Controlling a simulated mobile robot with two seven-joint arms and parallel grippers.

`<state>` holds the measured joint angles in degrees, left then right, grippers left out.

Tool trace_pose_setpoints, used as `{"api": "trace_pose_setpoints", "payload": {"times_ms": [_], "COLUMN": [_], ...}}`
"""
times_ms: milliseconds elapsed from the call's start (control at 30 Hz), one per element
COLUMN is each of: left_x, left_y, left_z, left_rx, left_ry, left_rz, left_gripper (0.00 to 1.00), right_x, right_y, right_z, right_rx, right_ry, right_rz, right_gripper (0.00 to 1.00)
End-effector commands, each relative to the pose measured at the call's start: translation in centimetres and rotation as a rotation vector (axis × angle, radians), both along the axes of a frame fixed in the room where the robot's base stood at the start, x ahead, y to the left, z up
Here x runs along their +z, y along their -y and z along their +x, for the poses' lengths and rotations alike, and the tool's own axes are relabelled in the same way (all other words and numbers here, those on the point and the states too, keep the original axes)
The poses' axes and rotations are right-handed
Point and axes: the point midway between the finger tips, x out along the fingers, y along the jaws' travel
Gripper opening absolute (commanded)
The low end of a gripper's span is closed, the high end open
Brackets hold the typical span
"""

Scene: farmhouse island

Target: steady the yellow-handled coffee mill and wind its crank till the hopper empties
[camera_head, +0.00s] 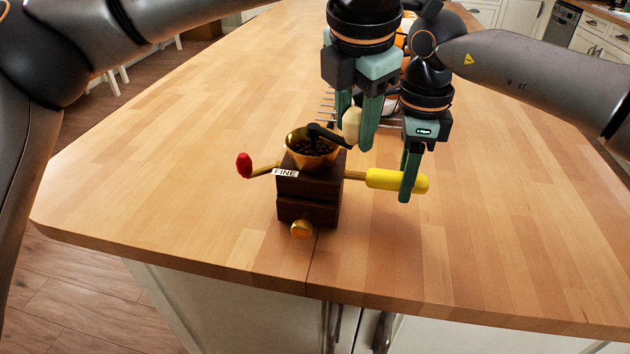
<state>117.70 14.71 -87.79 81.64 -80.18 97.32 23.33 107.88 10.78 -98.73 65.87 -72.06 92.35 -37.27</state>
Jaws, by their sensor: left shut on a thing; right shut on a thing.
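The coffee mill (318,197) stands upright on the wooden island top, a dark wooden box with a small label reading "FINE". Its brass hopper (288,148) holds dark beans (312,149). The yellow handle (382,179) sticks out to the right; a red-knobbed lever (244,165) sticks out to the left. The black crank (330,136) runs from the hopper's middle rightward to a cream knob (351,124). My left gripper (355,125) is shut on the cream knob, partly hiding it. My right gripper (409,182) is shut on the yellow handle near its outer end.
A wire rack (327,105) and something orange (401,38) stand behind my grippers, mostly hidden. The island top (180,140) is clear left and right; its front edge is close to the mill.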

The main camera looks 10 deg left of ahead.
Motion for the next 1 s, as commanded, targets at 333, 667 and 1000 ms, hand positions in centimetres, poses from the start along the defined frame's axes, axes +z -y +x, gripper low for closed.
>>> {"api": "trace_pose_setpoints", "payload": {"times_ms": [333,667,1000], "left_x": [0.2,0.9,3.8], "left_y": [-0.2,-0.2,0.1], "left_z": [0.7,0.7,0.5], "left_rx": [0.010,0.011,0.005], "left_ry": [0.021,0.024,0.024], "left_rz": [-0.003,-0.004,-0.007], "left_gripper": [0.49,0.57,0.57], "right_x": [0.0,0.0,-0.2], "right_y": [-0.6,-0.7,-0.5], "right_z": [-0.7,-0.7,-0.6], "right_rx": [0.037,0.037,0.031], "right_ry": [-0.012,-0.010,-0.010], "right_rz": [-0.001,0.000,-0.003], "right_gripper": [0.00,0.00,0.00]}}
